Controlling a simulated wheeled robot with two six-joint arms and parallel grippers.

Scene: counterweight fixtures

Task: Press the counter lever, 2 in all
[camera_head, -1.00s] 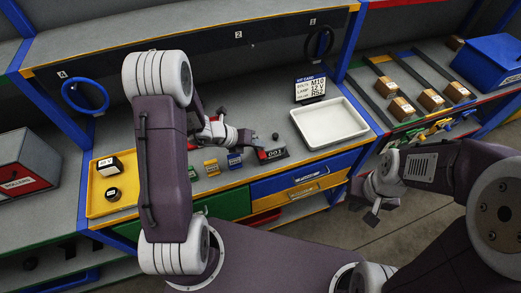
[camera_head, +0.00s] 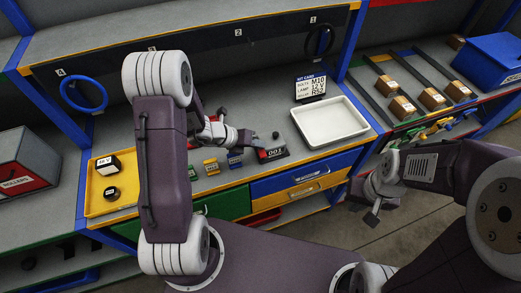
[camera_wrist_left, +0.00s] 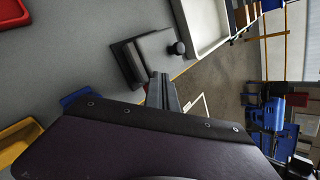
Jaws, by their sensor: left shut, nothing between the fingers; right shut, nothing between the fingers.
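The counter (camera_head: 279,153) is a small dark box on the bench with a red strip and a display that appears to read 001. Its lever ends in a dark round knob (camera_head: 276,135). In the left wrist view the counter (camera_wrist_left: 128,62) shows as a dark box with the knob (camera_wrist_left: 178,48) at its right side. My left gripper (camera_head: 258,147) is shut and empty, its tips close beside the counter; I cannot tell whether they touch it. Its shut fingers also show in the wrist view (camera_wrist_left: 160,82). My right gripper (camera_head: 372,218) is shut and empty over the floor.
A white tray (camera_head: 365,127) lies right of the counter, with a kit card (camera_head: 310,88) behind it. A yellow tray (camera_head: 95,205) is at the far left. Drawers (camera_head: 300,175) are below the bench edge.

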